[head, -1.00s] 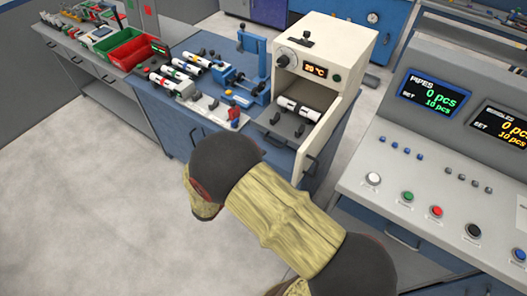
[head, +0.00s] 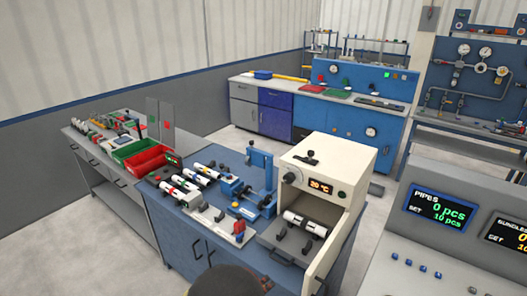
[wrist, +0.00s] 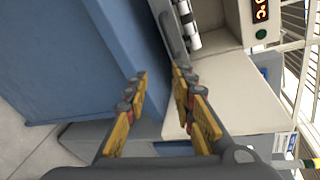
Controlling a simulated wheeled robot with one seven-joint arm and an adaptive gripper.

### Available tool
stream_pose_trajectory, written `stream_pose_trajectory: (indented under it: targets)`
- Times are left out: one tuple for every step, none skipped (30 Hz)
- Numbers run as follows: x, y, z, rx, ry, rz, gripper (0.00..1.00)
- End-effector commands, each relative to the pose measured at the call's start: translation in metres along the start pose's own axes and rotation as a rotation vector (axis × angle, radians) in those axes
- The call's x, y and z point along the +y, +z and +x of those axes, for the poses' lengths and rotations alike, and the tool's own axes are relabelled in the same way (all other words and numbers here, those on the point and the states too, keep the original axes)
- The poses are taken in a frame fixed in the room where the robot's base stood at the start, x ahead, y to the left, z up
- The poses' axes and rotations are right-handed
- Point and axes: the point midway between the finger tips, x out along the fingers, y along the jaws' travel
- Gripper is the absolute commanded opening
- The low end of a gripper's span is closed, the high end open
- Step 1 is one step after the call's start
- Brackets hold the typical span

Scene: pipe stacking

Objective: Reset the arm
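My gripper (wrist: 160,88) shows in the wrist view with its two yellow and grey fingers apart and nothing between them. It is near the front of the white oven-like machine (wrist: 208,78), beside a blue cabinet face. A black and white pipe (wrist: 189,25) lies inside that machine, beyond the fingertips. In the head view only a dark rounded part of my arm shows at the bottom edge; the gripper is out of that picture. There the machine (head: 326,165) has its door open, its display reads 20 °C, and the pipe (head: 305,223) lies in it.
Several pipes (head: 185,183) with coloured bands lie on the blue workbench (head: 190,232). A red bin (head: 146,160) and a green bin (head: 126,147) stand at its left. A control console (head: 420,260) with buttons and screens stands at right. The floor at lower left is clear.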

Motion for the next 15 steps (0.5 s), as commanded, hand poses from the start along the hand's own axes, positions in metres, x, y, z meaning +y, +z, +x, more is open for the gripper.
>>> stream_pose_trajectory:
  targets:
    - [0.004,-0.027,0.000,0.066,0.014,0.097,0.25]
    - [0.006,-0.042,-0.002,0.113,0.021,0.172,0.25]
    - [0.004,-0.060,-0.006,0.178,0.024,0.285,0.25]
    - [0.001,-0.071,-0.011,0.229,0.024,0.378,0.25]
    - [-0.004,-0.082,-0.016,0.281,0.021,0.476,0.25]
    - [-0.014,-0.096,-0.022,0.359,0.008,0.616,0.25]
    - [-0.022,-0.105,-0.027,0.421,-0.005,0.726,0.25]
    - [-0.031,-0.115,-0.032,0.485,-0.024,0.840,0.25]
    - [-0.045,-0.127,-0.040,0.577,-0.056,0.999,0.25]
    - [-0.054,-0.135,-0.046,0.642,-0.082,1.113,0.25]
    - [-0.063,-0.141,-0.052,0.703,-0.110,1.219,0.25]
    - [-0.074,-0.149,-0.059,0.782,-0.149,1.353,0.25]
    - [-0.082,-0.154,-0.066,0.839,-0.181,1.449,0.25]
    - [-0.090,-0.158,-0.071,0.895,-0.212,1.541,0.25]
    - [-0.101,-0.162,-0.079,0.966,-0.255,1.659,0.25]
